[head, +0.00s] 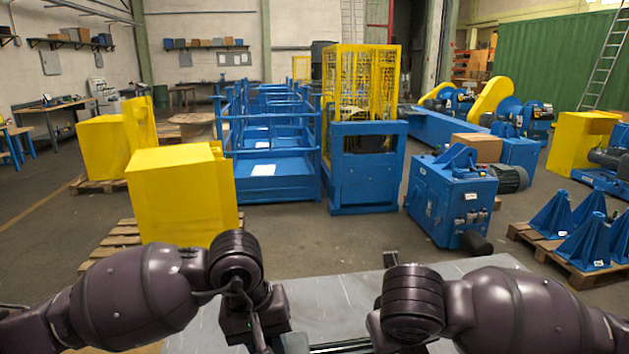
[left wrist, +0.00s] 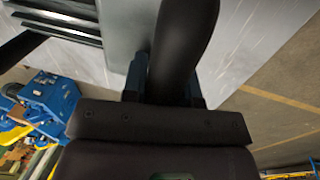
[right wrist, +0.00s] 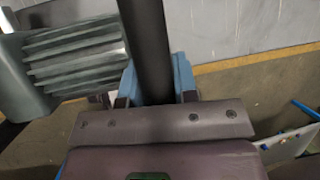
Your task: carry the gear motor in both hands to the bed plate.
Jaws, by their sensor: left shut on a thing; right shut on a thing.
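The gear motor shows only in part. Its grey-green finned body (right wrist: 75,58) is at the left of the right wrist view, and ribbed dark metal (left wrist: 60,18) shows at the upper left of the left wrist view. My left gripper (left wrist: 166,88) is shut on a thick dark bar (left wrist: 183,40). My right gripper (right wrist: 156,82) is shut on a similar dark bar (right wrist: 146,35), beside the finned body. In the head view my forearms and wrists hide most of the motor. A grey metal surface (head: 335,292) lies below; I cannot tell if it is the bed plate.
Beyond the grey surface is open concrete floor (head: 330,235). A yellow box-shaped guard (head: 180,195) stands on a pallet at left. A blue cabinet (head: 450,200) with a motor stands at right, and blue brackets (head: 588,240) sit on a pallet. A yellow cage machine (head: 365,150) is ahead.

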